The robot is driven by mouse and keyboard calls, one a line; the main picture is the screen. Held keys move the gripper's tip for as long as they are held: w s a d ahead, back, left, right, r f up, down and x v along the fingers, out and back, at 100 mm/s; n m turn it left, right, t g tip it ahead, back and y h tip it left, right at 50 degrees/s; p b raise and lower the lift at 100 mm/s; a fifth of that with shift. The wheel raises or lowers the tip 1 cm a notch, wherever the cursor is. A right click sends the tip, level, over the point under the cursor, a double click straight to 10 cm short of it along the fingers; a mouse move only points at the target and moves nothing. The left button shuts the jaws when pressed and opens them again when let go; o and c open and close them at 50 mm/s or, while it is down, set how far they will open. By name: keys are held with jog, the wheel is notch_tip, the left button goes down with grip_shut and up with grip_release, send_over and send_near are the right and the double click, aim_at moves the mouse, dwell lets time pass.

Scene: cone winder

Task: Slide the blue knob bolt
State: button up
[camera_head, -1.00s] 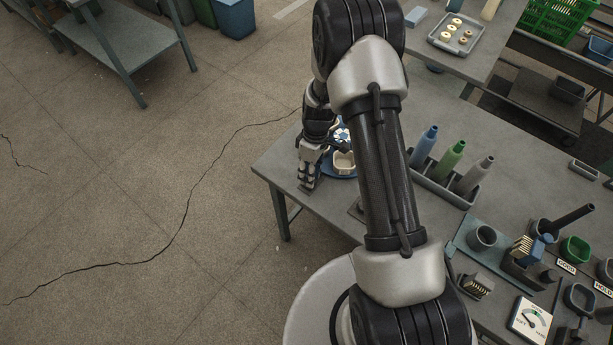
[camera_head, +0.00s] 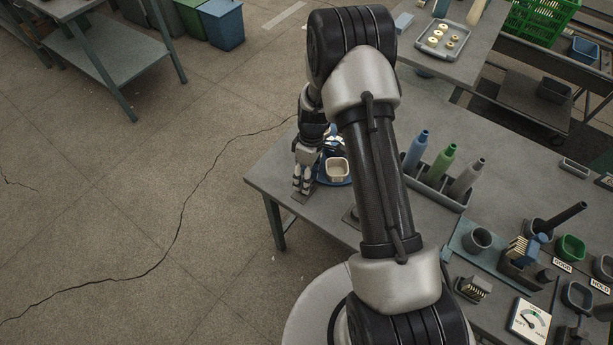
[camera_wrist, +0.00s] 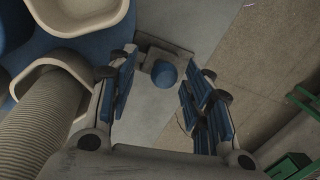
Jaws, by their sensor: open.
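The blue knob (camera_wrist: 164,74) of the bolt shows in the wrist view as a short blue cylinder beside a grey bracket (camera_wrist: 164,48) near the table edge. My gripper (camera_wrist: 163,88) is open, with one blue-padded finger on each side of the knob in the picture. The gap between the pads looks empty, and I cannot tell whether either pad touches the knob. In the head view my gripper (camera_head: 302,185) points down at the table's left end, over a small grey plate. The knob is hidden there behind the fingers.
A ribbed pale hose-like part (camera_wrist: 36,128) shows at left in the wrist view. A rack of bottle-shaped cones (camera_head: 441,187) stands farther right. Open floor lies left of the table (camera_head: 262,182).

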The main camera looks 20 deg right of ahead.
notch_tip(320, 180, up, 12)
jog(key=w+d, duration=0.1)
jog(key=shift+w+d, duration=0.3)
jog(key=shift+w, duration=0.05)
jog(key=shift+f, duration=0.1)
jog(key=s+a+r+m+t, duration=0.1)
jog(key=s+r, duration=0.2)
jog(key=r, duration=0.4)
jog(key=s+a+r+m+t+h, duration=0.1)
jog(key=s+r+m, duration=0.1)
jog(key=s+r, duration=0.35)
jog(key=s+a+r+m+t, duration=0.1)
jog(key=s+r, duration=0.1)
jog(key=r, duration=0.6)
jog(key=s+a+r+m+t, duration=0.1)
jog(key=s+r+m, duration=0.1)
jog(key=s, duration=0.5)
jog(key=s+r+m+t, duration=0.2)
jog(key=s+m, duration=0.1)
jog(key=s, duration=0.5)
jog(key=shift+s+a+r+h, duration=0.15)
jog(key=shift+a+r+h, duration=0.15)
jog(key=shift+a+r, duration=0.1)
